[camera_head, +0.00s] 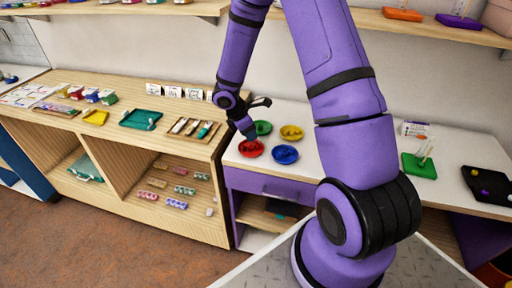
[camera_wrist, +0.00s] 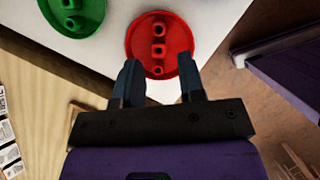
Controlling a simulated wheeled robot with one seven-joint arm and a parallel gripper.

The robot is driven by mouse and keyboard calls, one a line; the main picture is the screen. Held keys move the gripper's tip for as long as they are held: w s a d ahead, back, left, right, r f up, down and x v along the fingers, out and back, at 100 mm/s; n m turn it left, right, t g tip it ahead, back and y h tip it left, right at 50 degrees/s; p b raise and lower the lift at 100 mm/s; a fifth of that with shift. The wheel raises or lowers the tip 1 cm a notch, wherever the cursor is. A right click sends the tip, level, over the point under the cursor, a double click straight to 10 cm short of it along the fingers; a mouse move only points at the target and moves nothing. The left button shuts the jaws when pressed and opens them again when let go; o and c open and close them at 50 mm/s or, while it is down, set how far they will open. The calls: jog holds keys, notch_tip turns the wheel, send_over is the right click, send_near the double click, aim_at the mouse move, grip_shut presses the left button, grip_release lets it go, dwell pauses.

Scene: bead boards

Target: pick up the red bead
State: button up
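Three small red beads (camera_wrist: 158,49) sit in a row in a round red dish (camera_wrist: 182,38) in the wrist view. The red dish also shows in the head view (camera_head: 257,151), on the white table. My gripper (camera_wrist: 158,68) is open and empty. Its two dark fingers are apart, pointing at the near part of the dish, with the nearest bead between the line of their tips. I cannot tell the exact height of the fingertips above the dish. In the head view my gripper (camera_head: 247,130) is just above the red dish, and its fingertips are hard to make out.
A green dish (camera_head: 263,128), a yellow dish (camera_head: 291,132) and a blue dish (camera_head: 285,154) stand close by. A wooden shelf unit with trays (camera_head: 141,119) is to the left. A green pegged board (camera_head: 419,167) and a black tray (camera_head: 487,184) lie at the right.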

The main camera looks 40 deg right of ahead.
aim_at(259, 148)
jog(key=shift+x, duration=3.5)
jog(key=shift+s+d, duration=0.1)
jog(key=shift+d, duration=0.05)
jog(key=c, duration=0.7)
